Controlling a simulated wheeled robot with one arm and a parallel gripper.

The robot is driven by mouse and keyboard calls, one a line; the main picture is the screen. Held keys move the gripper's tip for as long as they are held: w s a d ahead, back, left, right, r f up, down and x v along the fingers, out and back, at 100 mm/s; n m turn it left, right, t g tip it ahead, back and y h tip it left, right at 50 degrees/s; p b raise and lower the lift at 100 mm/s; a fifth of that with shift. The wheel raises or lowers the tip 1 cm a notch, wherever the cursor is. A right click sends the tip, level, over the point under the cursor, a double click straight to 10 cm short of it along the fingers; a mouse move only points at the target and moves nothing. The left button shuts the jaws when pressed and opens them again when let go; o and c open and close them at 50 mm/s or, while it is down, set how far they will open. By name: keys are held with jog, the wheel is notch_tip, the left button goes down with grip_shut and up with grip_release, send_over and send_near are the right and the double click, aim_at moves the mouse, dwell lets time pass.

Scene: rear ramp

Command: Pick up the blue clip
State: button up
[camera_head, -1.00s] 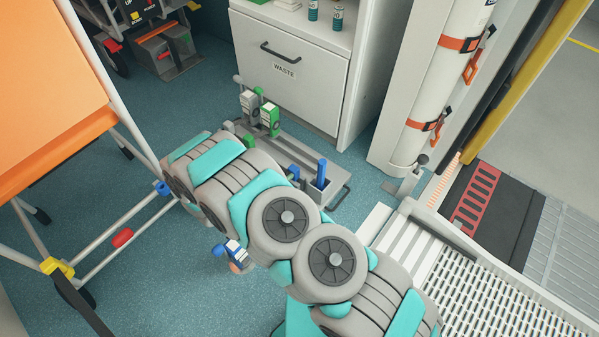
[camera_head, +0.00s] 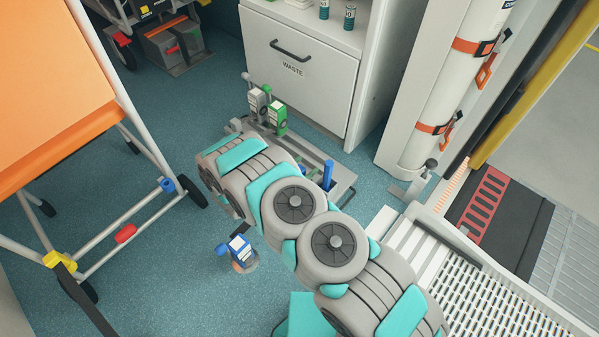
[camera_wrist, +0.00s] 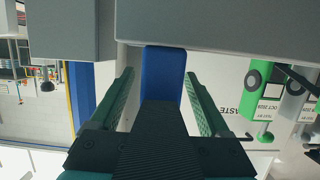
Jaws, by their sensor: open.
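A plain blue upright piece (camera_head: 328,174), which I take for the clip, stands in the grey floor tray (camera_head: 345,187). In the wrist view, a blue block (camera_wrist: 163,75) lies ahead between the two fingers, against a grey edge. I cannot tell for certain that it is the same piece. My gripper (camera_wrist: 160,90) is open, with a finger on each side of the block and no clear contact. In the head view my arm hides the gripper and part of the tray. A blue device with a white label (camera_head: 238,250) stands apart on the floor.
A white-grey device (camera_head: 258,103) and a green one (camera_head: 277,118) stand at the tray's far end. Behind is the WASTE cabinet (camera_head: 300,85). An orange trolley (camera_head: 50,90) is at left, a strapped cylinder (camera_head: 455,85) and ramp (camera_head: 490,270) at right. Floor between trolley and tray is mostly clear.

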jog(key=shift+w+d+f, duration=0.1)
jog(key=shift+w+d, duration=0.05)
jog(key=shift+w, duration=0.05)
jog(key=shift+c, duration=0.2)
grip_shut()
dwell(0.4)
